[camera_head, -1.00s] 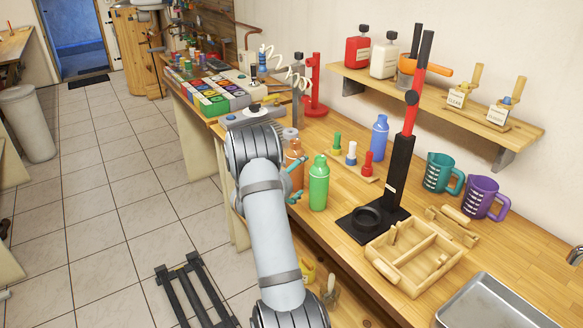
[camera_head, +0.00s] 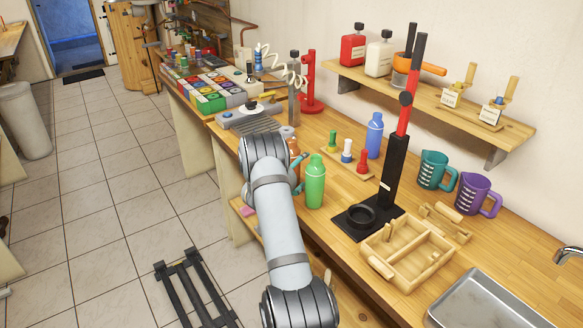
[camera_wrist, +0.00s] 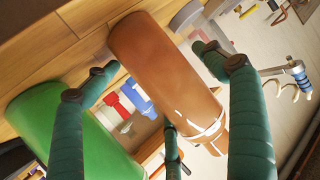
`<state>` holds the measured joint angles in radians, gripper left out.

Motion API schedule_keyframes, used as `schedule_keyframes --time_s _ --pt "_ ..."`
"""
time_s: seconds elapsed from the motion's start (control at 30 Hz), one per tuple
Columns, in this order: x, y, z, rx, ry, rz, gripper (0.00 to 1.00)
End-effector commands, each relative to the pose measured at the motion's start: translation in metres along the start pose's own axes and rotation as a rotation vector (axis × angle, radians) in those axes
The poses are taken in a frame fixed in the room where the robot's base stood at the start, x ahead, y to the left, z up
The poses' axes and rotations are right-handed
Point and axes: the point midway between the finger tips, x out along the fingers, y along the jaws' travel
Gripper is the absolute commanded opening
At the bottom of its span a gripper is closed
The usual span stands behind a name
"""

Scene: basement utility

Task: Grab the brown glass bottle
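The brown glass bottle (camera_wrist: 165,70) fills the middle of the wrist view, tilted in that picture, with its pale-banded neck toward the lower right. In the head view only a sliver of the brown bottle (camera_head: 294,144) shows behind my arm. My gripper (camera_wrist: 154,58) has its teal fingers spread on either side of the bottle, with another finger by its neck end. Gaps show between the outer fingers and the bottle, so it is not clasped. In the head view a teal finger of my gripper (camera_head: 298,170) shows between the brown and green bottles.
A green bottle (camera_head: 315,183) stands close to the right of my gripper; it also shows in the wrist view (camera_wrist: 65,130). Behind are a rack of small red, white and green bottles (camera_head: 347,156) and a blue bottle (camera_head: 374,136). A black press stand (camera_head: 392,185) stands further right.

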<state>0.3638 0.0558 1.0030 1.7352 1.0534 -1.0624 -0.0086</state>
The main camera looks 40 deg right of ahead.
Motion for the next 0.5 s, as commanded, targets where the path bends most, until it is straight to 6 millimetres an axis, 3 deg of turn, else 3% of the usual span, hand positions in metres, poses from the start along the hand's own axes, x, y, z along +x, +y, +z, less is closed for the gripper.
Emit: schedule_keyframes --time_s 0.5 --pt "-0.0002 0.0000 -0.0002 0.000 0.000 0.000 0.51"
